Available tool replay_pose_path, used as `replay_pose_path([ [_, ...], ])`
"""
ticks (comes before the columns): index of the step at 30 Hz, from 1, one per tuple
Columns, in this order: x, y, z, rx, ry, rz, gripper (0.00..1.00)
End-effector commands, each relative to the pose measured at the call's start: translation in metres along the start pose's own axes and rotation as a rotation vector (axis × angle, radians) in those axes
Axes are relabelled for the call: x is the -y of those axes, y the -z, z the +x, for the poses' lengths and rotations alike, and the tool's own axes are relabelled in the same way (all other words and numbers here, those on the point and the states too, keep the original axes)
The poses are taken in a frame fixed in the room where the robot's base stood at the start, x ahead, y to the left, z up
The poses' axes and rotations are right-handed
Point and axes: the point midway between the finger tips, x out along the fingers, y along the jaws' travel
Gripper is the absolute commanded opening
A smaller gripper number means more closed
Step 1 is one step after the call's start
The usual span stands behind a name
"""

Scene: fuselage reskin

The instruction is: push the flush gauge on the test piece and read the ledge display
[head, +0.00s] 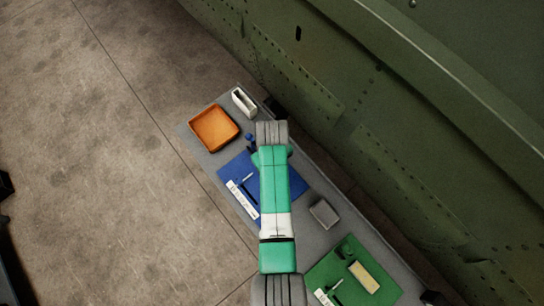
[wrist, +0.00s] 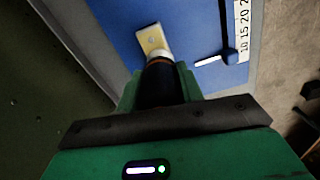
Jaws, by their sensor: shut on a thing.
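In the wrist view my gripper (wrist: 159,78) is shut on a dark, round-bodied tool, which I take to be the flush gauge (wrist: 162,88). In the head view my arm covers the gauge and this piece. I cannot make out a ledge display or any reading.
The grey ledge (head: 306,178) runs along the green fuselage skin (head: 330,60). It holds an orange tray (head: 214,128), a white holder (head: 244,101), a grey block (head: 324,213) and a green mat (head: 325,268) with a yellow block (head: 364,277). A white scale (wrist: 242,30) lies on the blue mat.

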Motion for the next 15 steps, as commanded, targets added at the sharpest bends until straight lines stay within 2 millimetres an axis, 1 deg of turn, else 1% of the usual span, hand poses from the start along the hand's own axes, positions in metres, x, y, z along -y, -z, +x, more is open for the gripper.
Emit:
replay_pose_path([
  [8,0.001,-0.001,0.002,0.002,0.001,0.0,0.14],
  [11,0.001,-0.001,-0.003,0.002,0.001,0.0,0.14],
  [15,0.001,-0.001,-0.017,0.001,0.001,0.0,0.14],
])
